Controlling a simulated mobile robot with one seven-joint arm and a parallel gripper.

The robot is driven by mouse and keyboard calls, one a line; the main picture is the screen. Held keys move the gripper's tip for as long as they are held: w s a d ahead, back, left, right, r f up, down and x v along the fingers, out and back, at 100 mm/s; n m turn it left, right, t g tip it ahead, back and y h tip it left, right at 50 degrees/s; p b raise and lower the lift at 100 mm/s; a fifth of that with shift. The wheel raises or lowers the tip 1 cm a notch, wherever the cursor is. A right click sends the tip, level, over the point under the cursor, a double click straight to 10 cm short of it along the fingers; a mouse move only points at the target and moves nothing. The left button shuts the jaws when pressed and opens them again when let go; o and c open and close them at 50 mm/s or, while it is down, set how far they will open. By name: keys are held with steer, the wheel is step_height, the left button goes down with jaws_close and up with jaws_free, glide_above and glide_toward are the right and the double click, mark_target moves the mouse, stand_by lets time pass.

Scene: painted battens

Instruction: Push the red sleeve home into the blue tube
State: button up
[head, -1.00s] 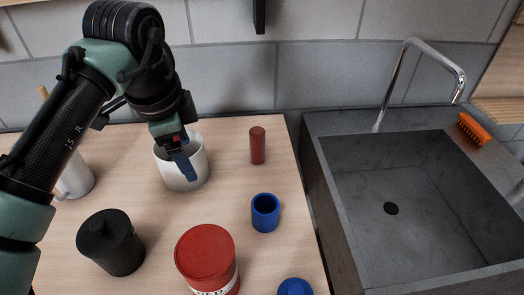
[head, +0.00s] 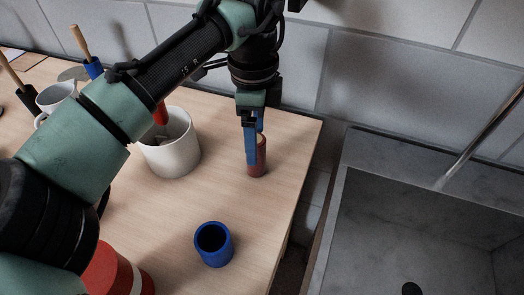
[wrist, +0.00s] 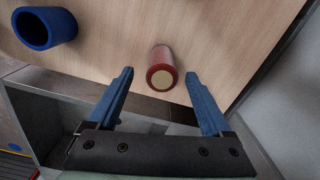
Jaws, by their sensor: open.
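The red sleeve (head: 260,160) stands upright on the wooden counter near its back right corner. In the wrist view the red sleeve (wrist: 161,68) shows its pale round end and lies between and just beyond my fingertips. My gripper (head: 253,160) points down at the sleeve, its blue fingers partly covering it in the head view. In the wrist view my gripper (wrist: 163,75) is open, with a gap on either side of the sleeve. The blue tube (head: 214,245) stands upright and open-topped, nearer the front; it also shows in the wrist view (wrist: 45,28).
A white pot (head: 172,150) with something red in it stands left of the sleeve. A red canister (head: 112,272) is at the front left, and a white jug (head: 56,97) is at the back left. A grey sink (head: 420,225) lies right of the counter edge.

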step_height(320, 180, down, 5)
steer(key=shift+w+r, duration=0.1)
jaws_close()
stand_by(0.5)
